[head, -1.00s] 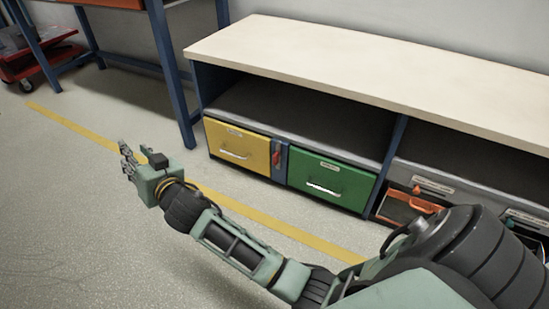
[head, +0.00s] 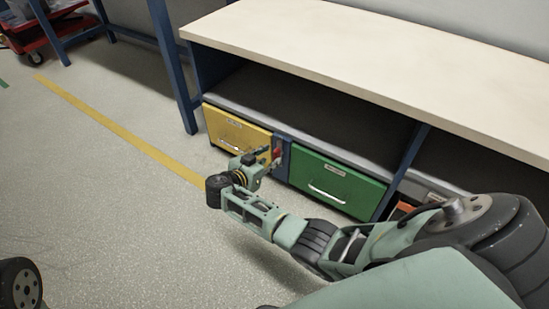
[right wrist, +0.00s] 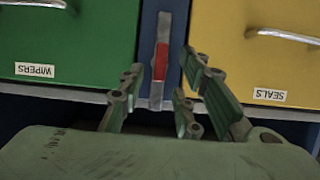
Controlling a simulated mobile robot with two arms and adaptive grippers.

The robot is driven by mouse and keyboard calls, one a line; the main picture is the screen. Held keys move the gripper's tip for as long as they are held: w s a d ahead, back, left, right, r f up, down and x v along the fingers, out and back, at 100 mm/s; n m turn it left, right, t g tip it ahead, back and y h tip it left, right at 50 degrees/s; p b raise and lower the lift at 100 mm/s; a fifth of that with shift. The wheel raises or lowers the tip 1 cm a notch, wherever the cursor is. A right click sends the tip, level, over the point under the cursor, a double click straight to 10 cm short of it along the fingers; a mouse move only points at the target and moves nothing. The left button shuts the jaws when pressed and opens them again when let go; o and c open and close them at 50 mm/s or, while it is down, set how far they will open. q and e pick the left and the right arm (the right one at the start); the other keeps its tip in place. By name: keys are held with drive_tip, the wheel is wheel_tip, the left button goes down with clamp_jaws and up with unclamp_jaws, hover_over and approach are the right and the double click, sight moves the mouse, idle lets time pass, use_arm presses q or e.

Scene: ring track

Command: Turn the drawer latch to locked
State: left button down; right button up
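The drawer latch (head: 278,152), a narrow upright lever with a red part, sits on the blue post between the yellow drawer (head: 235,131) and the green drawer (head: 335,186). In the right wrist view the latch (right wrist: 161,62) stands upright between my fingertips. The green drawer (right wrist: 65,35) reads WIPERS and the yellow drawer (right wrist: 255,60) reads SEALS, both upside down. Both drawers look closed. My right gripper (head: 268,157) is in front of the latch; in the wrist view its fingers (right wrist: 162,75) are open, one on each side, with gaps. My left gripper is not in view.
The bench top (head: 330,50) overhangs an open shelf above the drawers. An orange drawer front (head: 402,209) shows partly behind my right arm. A red cart (head: 60,28) stands far left. The floor with its yellow line (head: 120,130) is clear in front.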

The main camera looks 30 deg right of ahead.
sight(274, 156)
drive_tip(key=shift+b+x, duration=0.55)
drive_tip(key=shift+x, duration=1.25)
drive_tip(key=shift+c, duration=0.2)
clamp_jaws()
